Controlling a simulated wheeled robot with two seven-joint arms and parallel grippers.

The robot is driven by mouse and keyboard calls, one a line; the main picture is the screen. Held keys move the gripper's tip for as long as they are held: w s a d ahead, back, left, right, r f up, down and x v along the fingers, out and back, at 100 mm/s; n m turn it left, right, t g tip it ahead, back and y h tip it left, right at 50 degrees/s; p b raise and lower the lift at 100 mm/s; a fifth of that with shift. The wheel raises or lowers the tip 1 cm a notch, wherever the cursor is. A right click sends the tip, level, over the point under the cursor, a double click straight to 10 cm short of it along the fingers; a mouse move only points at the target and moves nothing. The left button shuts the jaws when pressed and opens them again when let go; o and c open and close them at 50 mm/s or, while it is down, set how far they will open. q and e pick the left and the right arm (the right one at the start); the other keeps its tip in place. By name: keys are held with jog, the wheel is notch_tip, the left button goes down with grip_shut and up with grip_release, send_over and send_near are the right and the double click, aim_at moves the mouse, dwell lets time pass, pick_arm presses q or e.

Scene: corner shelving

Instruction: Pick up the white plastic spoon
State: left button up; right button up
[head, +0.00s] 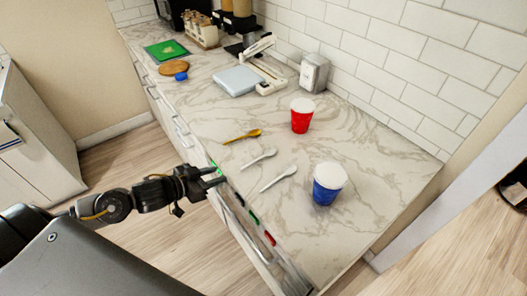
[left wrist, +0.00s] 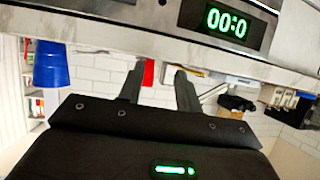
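Two white spoons lie on the marble counter, one (head: 259,158) a little farther back and one (head: 278,179) nearer the blue cup. I cannot tell from looks alone which one is plastic. A yellow-brown spoon (head: 243,136) lies behind them. My left gripper (head: 219,175) is at the counter's front edge, left of the white spoons and apart from them. In the left wrist view its two fingers (left wrist: 158,82) are spread with nothing held between them. No spoon can be made out in that view. My right gripper is not in view.
A red cup (head: 301,115) and a blue cup (head: 328,184) with white tops stand right of the spoons. A scale (head: 237,81), napkin holder (head: 314,72) and green mat (head: 166,50) are farther back. A green-lit display (left wrist: 228,22) is on the counter front.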

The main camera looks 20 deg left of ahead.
pick_arm(q)
notch_tip(320, 180, up, 4)
jog(key=s+d, duration=0.1)
jog(key=d, duration=0.1)
jog(key=h+p, duration=0.1)
send_near(249, 163)
jog(key=x, duration=0.3)
jog(key=shift+s+d, duration=0.1)
jog(key=shift+f, duration=0.1)
jog(key=shift+w+d, duration=0.1)
jog(key=shift+w, duration=0.2)
jog(key=p+x, duration=0.2)
jog(key=x, duration=0.2)
jog(key=shift+w+d+f, duration=0.1)
jog(key=shift+w+d, duration=0.15)
jog(key=shift+w, duration=0.1)
jog(key=shift+c, duration=0.6)
grip_shut()
